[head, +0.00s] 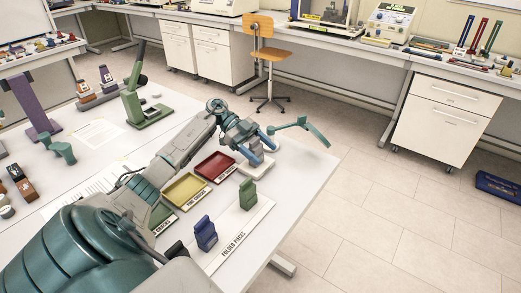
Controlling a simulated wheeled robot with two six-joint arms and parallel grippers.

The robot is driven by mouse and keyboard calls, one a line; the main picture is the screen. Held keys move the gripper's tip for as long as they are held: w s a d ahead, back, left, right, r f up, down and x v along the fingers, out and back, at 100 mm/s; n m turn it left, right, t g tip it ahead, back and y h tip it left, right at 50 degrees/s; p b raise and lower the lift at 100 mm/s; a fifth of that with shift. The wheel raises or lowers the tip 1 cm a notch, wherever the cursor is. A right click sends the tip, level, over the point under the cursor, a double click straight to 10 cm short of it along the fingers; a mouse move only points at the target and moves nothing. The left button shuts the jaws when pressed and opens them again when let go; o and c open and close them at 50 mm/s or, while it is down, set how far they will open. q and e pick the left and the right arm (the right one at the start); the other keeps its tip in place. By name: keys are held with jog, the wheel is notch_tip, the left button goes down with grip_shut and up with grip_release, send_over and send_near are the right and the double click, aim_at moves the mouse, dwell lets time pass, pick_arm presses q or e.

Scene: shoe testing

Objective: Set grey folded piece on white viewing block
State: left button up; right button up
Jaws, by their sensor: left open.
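My left gripper (262,153) reaches across the table from the lower left, with its blue fingers apart over a white block (258,171) near the table's right edge. I cannot make out a grey folded piece; the gripper may hide it. On the white strip marked "Folded Pieces" (222,257), a blue folded piece (205,234) and a green folded piece (247,194) stand upright and apart.
A red tray (216,167) and a yellow tray (186,190) lie beside my left arm. A green stand (145,105) is farther back.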

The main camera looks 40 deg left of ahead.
pick_arm(q)
jog(key=b+v, duration=0.3)
jog(key=v, duration=0.8)
jog(key=shift+b, duration=0.35)
jog(key=shift+d, duration=0.15)
